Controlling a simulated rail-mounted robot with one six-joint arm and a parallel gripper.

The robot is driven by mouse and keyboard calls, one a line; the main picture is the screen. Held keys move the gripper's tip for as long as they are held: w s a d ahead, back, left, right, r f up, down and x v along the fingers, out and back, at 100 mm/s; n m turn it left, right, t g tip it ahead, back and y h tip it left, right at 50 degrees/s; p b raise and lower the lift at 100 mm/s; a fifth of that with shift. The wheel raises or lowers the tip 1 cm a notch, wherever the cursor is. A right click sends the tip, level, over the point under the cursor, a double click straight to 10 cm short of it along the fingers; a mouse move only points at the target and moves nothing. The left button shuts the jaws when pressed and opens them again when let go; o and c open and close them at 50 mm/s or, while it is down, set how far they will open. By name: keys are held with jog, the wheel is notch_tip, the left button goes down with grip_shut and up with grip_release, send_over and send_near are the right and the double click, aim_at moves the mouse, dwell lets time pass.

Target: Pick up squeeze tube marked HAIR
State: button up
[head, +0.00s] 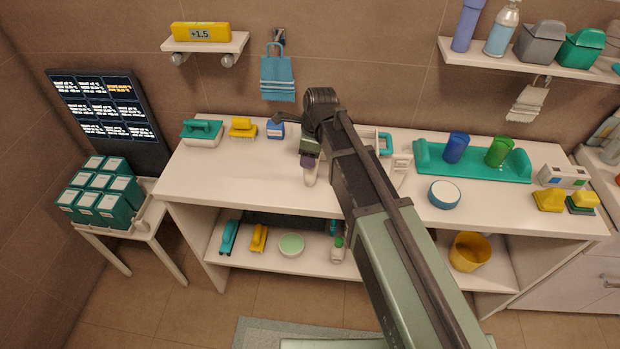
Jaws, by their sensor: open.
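My gripper is open. My arm covers part of the counter to the right.
A teal-handled box (202,132), a yellow item (243,127) and a blue box (275,128) stand left of my gripper. A teal tray (470,172) with blue and green cups and a blue bowl (444,195) stand at right. The counter's front left is clear.

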jog(key=shift+f, duration=0.3)
jog(key=shift+c, duration=0.2)
grip_shut()
notch_tip(320, 180, up, 20)
jog(key=p, duration=2)
